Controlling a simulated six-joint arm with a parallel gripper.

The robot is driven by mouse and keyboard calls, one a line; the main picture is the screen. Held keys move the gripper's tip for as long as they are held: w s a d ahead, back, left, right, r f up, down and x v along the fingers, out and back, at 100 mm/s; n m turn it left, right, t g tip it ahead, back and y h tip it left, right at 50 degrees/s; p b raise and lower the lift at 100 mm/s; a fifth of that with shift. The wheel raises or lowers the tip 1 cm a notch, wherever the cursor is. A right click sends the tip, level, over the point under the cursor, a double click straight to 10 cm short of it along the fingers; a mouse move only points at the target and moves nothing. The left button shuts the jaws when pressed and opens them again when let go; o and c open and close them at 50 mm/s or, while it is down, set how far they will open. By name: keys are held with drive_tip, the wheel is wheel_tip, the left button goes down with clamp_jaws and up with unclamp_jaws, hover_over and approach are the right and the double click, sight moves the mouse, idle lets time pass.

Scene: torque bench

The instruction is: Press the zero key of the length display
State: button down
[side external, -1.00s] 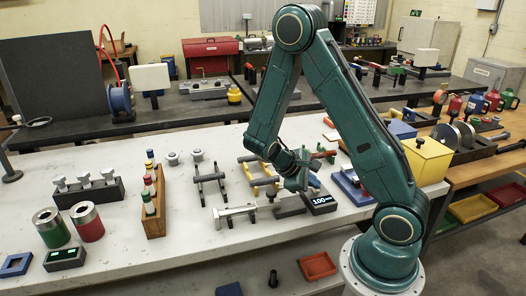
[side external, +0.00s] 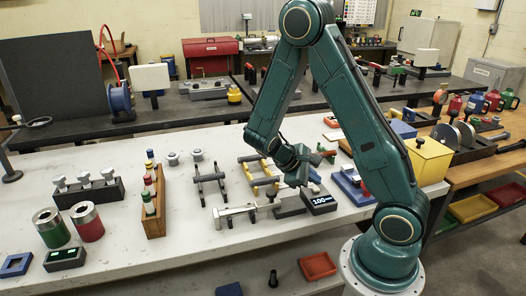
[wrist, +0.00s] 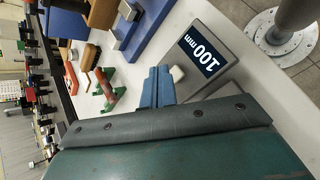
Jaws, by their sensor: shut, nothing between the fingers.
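The length display (side external: 319,202) is a dark box reading "100 mm" near the front right of the white bench. In the wrist view the display (wrist: 205,55) fills the upper right, its text turned. A small pale key (wrist: 177,73) shows at the display's near edge, beside my fingertips. My gripper (side external: 301,184) hangs just behind and left of the display in the side view. In the wrist view its blue fingers (wrist: 158,80) are together and empty, close to the key. I cannot tell whether they touch it.
A metal length gauge (side external: 236,214) and a grey block (side external: 289,207) lie left of the display. A yellow stand (side external: 260,178) is behind them. A blue fixture (side external: 350,186) stands to the right.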

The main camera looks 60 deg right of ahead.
drive_tip(key=shift+r, duration=0.15)
drive_tip(key=shift+r, duration=2.35)
drive_tip(key=s+a+r+t+y, duration=0.2)
drive_tip(key=a+r+t+y, duration=0.1)
drive_tip(key=a+r+t, duration=0.2)
drive_tip(key=s+a+r+m+t+y, duration=0.1)
drive_tip(key=a+r+t+y, duration=0.3)
drive_tip(key=a+r, duration=0.6)
drive_tip(key=s+a+t, duration=0.1)
drive_tip(key=a+t, duration=0.1)
drive_tip(key=a, duration=0.2)
drive_tip(key=shift+a, duration=0.25)
